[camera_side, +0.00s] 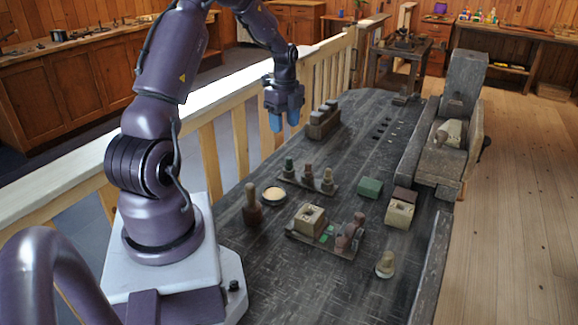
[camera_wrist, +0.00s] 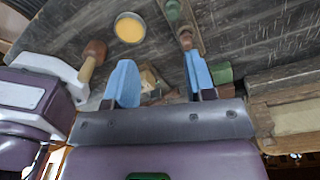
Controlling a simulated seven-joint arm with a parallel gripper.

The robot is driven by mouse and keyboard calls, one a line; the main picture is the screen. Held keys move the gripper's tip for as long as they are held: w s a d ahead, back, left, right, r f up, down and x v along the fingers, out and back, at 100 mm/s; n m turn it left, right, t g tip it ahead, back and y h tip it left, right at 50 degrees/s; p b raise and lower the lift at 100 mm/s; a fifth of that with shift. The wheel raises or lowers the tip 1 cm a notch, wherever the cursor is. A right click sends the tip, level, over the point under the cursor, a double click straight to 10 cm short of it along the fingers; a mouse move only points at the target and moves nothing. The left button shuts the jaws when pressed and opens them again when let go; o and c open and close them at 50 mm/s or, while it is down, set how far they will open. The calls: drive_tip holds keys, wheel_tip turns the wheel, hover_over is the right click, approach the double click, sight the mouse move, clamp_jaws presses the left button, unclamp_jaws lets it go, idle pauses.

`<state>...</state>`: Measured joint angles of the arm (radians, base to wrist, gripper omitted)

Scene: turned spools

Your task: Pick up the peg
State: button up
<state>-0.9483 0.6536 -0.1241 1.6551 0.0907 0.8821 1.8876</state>
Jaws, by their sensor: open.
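Several small turned pieces stand on the dark workbench (camera_side: 370,150), and I cannot tell which one is the peg. A narrow rack (camera_side: 310,186) holds a green-topped piece (camera_side: 289,168) and two brownish ones (camera_side: 308,175). A small tan knobbed piece (camera_side: 385,264) stands alone near the front right. A brown mallet-shaped piece (camera_side: 252,207) stands upright at the left; it also shows in the wrist view (camera_wrist: 94,57). My gripper (camera_side: 284,120) is above the bench's far left side, blue fingers apart, with nothing between them. In the wrist view its fingers (camera_wrist: 158,62) are spread.
A shallow dish with yellowish contents (camera_side: 273,195) sits left of the rack. A tan block on a tray (camera_side: 309,220), a green block (camera_side: 370,187) and a tan box (camera_side: 400,210) are nearby. A wooden lathe-like machine (camera_side: 460,115) stands right. A railing (camera_side: 220,95) borders the left.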

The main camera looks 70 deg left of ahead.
sight(289, 158)
drive_tip(key=f+m, duration=0.1)
drive_tip(key=f, duration=0.3)
drive_tip(key=w+f+m, duration=0.1)
drive_tip(key=f+m, duration=0.1)
drive_tip(key=f, duration=0.2)
drive_tip(key=f+m, duration=0.2)
drive_tip(key=f, duration=0.2)
drive_tip(key=shift+w+a, duration=0.2)
drive_tip(key=shift+a, duration=0.1)
drive_tip(key=shift+c, duration=0.5)
clamp_jaws()
